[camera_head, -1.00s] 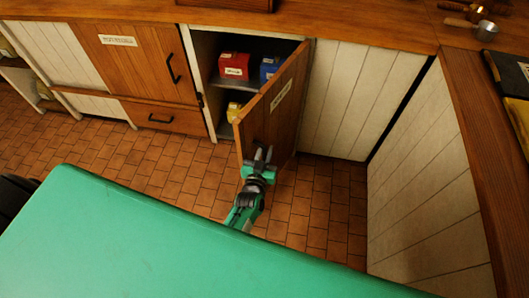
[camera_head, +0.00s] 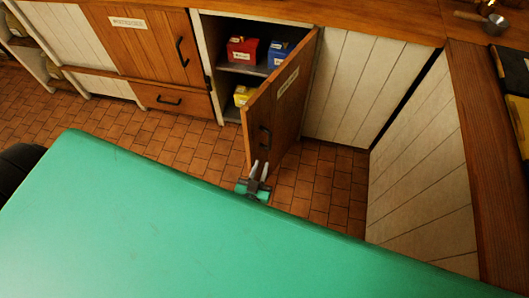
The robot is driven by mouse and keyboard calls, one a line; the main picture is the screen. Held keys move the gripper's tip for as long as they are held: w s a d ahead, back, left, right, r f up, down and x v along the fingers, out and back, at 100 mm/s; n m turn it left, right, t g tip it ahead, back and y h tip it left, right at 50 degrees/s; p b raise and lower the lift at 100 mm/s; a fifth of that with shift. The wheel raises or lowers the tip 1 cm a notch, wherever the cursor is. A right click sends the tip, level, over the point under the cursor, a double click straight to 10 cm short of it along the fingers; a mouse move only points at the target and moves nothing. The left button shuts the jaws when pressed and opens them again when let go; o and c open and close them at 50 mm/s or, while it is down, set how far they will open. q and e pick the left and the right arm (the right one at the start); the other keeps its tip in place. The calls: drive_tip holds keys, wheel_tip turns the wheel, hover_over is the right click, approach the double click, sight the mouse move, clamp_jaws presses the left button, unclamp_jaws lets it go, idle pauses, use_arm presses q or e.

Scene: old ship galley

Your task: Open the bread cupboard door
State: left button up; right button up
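A wooden cupboard door (camera_head: 281,102) with a pale label and a dark handle (camera_head: 264,138) stands swung wide out from its cupboard, hinged at the right. The label is too small to read. The open cupboard (camera_head: 209,62) shows a shelf with a red box (camera_head: 242,50) and a blue box (camera_head: 278,54), and a yellow box (camera_head: 243,95) lower down. My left gripper (camera_head: 260,165) is open and empty, its two fingers apart, just below and in front of the handle, seemingly clear of it. My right gripper is not in view.
A shut wooden door (camera_head: 150,45) with a label and handle is at the left, above a drawer (camera_head: 170,98). White plank panels (camera_head: 360,85) stand right of the open door. A wooden counter (camera_head: 380,18) runs above. Tiled floor (camera_head: 315,185) around the door is clear.

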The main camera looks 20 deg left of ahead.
use_arm(q)
drive_tip(key=shift+s+d, duration=0.1)
drive_tip(key=shift+s, duration=0.55)
